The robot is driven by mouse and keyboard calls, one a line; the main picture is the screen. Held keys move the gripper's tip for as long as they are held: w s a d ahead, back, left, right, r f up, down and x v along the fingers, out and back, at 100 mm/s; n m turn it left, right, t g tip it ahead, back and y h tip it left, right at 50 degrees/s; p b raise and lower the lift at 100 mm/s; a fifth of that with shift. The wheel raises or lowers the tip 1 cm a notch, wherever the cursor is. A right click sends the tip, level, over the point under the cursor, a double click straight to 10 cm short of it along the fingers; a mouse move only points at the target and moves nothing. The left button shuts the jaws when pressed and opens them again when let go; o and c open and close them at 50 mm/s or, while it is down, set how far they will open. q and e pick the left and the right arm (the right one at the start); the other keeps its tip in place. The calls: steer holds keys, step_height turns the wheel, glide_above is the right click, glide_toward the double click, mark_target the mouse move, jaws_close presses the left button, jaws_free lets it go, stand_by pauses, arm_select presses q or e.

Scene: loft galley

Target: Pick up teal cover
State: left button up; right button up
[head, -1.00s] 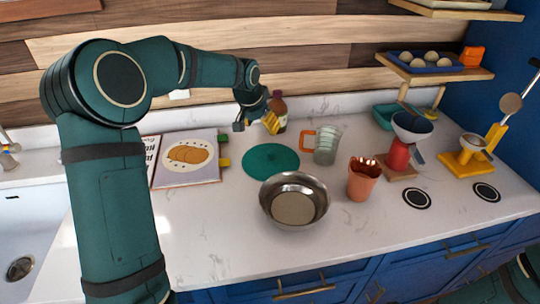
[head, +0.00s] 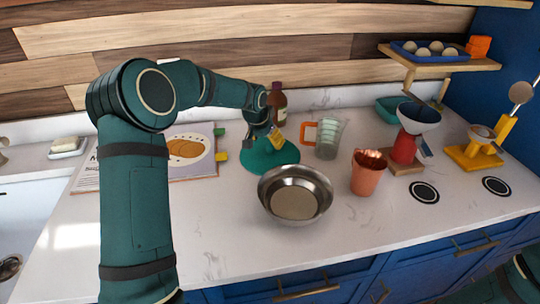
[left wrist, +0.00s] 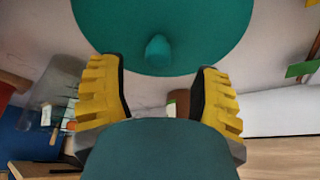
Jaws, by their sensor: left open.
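The teal cover (head: 262,160) is a flat round disc lying on the white counter behind the metal bowl. In the left wrist view the cover (left wrist: 200,22) fills the top middle, and its small teal knob (left wrist: 158,52) points towards the camera. My left gripper (head: 264,141) is above the cover and hides part of it in the head view. Its yellow-padded fingers (left wrist: 160,95) are open, with the knob showing beyond and between them. Nothing is held. My right gripper is not in view.
A metal bowl (head: 294,205) stands in front of the cover. A measuring jug (head: 328,138) with an orange handle stands to its right, a dark bottle (head: 278,103) behind. An open cookbook (head: 190,152) lies left; a copper cup (head: 366,175) stands right.

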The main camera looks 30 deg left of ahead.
mark_target(269, 145)
arm_select(q)
steer(key=x, duration=0.4)
steer(key=shift+s+d+f+b, duration=0.15)
steer(key=shift+s+f+b, duration=0.1)
steer(key=shift+b, duration=0.15)
steer(key=shift+w+f, duration=0.3)
steer(key=shift+f, duration=0.05)
steer(key=shift+s, duration=0.1)
jaws_close()
